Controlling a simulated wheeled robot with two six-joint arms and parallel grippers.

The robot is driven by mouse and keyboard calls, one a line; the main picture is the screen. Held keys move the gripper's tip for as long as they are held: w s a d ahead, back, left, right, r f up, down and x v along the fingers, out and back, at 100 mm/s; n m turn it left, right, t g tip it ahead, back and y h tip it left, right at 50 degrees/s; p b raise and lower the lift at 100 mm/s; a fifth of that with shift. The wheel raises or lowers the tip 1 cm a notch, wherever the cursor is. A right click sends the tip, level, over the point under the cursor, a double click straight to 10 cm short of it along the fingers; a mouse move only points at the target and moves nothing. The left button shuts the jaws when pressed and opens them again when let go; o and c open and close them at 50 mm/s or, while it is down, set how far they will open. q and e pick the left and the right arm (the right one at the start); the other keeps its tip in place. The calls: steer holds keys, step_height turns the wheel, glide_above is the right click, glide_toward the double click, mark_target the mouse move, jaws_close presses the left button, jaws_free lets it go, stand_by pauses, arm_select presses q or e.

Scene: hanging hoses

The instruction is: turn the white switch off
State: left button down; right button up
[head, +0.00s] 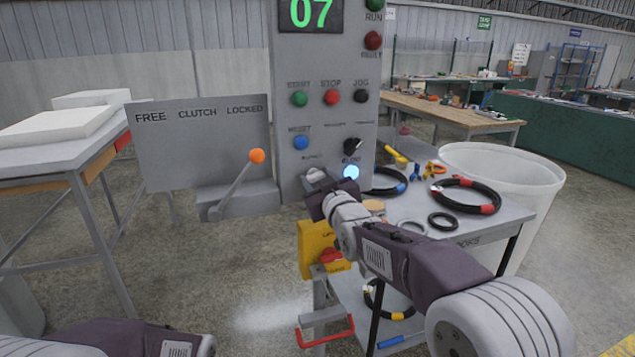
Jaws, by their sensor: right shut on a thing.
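My right gripper (319,181) is at the lower front of the grey control panel (290,65), its arm coming in from the lower right. It is shut on a small pale knob at its fingertips, which looks like the white switch (316,174). The gripper covers most of that knob, so its setting cannot be read. A glowing blue-white lamp (351,172) is just right of the fingertips. A black rotary knob (352,145) is above the lamp. My left gripper is out of view; only part of that arm shows at the lower left.
The clutch lever with an orange ball (257,156) stands left of the gripper. A yellow box with a red knob (326,255) is below my right wrist. A grey table (492,226) with hoses and a white bin (530,172) are to the right.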

steer(key=n+b, duration=0.1)
steer(key=n, duration=0.2)
steer(key=shift+f+n, duration=0.1)
steer(key=shift+n, duration=0.3)
steer(key=n, duration=0.3)
steer(key=shift+a+n, duration=0.1)
steer(key=shift+n, duration=0.2)
steer(key=n+b, duration=0.1)
steer(key=n, duration=0.2)
steer(key=shift+n, duration=0.3)
steer(key=shift+f+n, duration=0.1)
steer(key=shift+n, duration=1.9)
steer(key=o, duration=1.4)
steer(key=v, duration=0.9)
steer(key=shift+b, duration=0.3)
